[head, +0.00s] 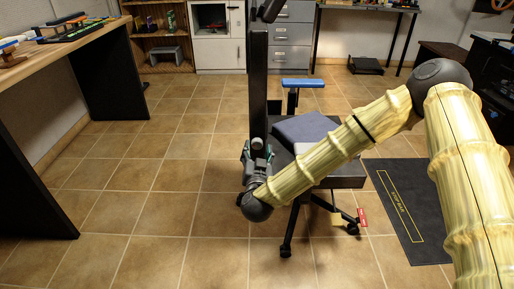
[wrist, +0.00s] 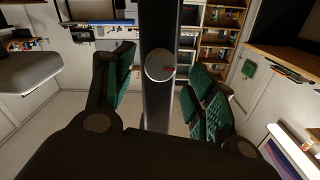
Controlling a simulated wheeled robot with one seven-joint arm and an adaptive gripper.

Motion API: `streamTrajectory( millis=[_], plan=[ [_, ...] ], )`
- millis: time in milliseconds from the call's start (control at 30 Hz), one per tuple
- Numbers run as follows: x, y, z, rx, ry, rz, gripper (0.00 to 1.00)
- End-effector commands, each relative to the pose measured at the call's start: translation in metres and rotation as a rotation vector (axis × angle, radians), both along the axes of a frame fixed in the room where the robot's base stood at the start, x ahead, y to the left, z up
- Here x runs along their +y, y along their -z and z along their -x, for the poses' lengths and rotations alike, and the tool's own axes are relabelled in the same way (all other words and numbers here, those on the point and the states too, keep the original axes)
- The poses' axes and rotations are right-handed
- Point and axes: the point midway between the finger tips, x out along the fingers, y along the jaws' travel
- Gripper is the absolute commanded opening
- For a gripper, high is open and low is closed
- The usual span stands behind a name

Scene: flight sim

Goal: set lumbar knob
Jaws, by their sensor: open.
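I cannot tell how far the fingertips are from the knob. In the head view my gripper (head: 258,151) is at the lower part of the chair post (head: 258,85); the knob is hidden there.
The swivel chair has a blue-grey seat cushion (head: 303,128), a blue armrest (head: 303,83) and a wheeled base. A dark mat (head: 405,205) lies to the right. A wooden-topped desk (head: 75,38) stands at left. Tiled floor is clear between the desk and chair.

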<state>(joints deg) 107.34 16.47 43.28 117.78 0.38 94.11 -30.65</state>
Motion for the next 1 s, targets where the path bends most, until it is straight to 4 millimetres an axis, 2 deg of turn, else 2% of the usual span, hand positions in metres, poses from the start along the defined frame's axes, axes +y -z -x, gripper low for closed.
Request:
streamTrajectory(
  millis=[100,300,700,767,967,1000],
  plan=[
    [-0.001,0.002,-0.018,-0.001,0.001,0.000,0.56],
    [0.000,0.001,-0.036,0.000,0.000,0.000,0.56],
    [0.000,0.000,-0.042,0.001,0.000,0.001,0.56],
    [0.000,0.000,-0.042,0.001,0.000,0.001,0.47],
    [0.000,0.000,-0.042,0.001,0.000,0.001,0.10],
    [0.000,0.000,-0.042,0.001,0.000,0.001,0.10]
  ],
)
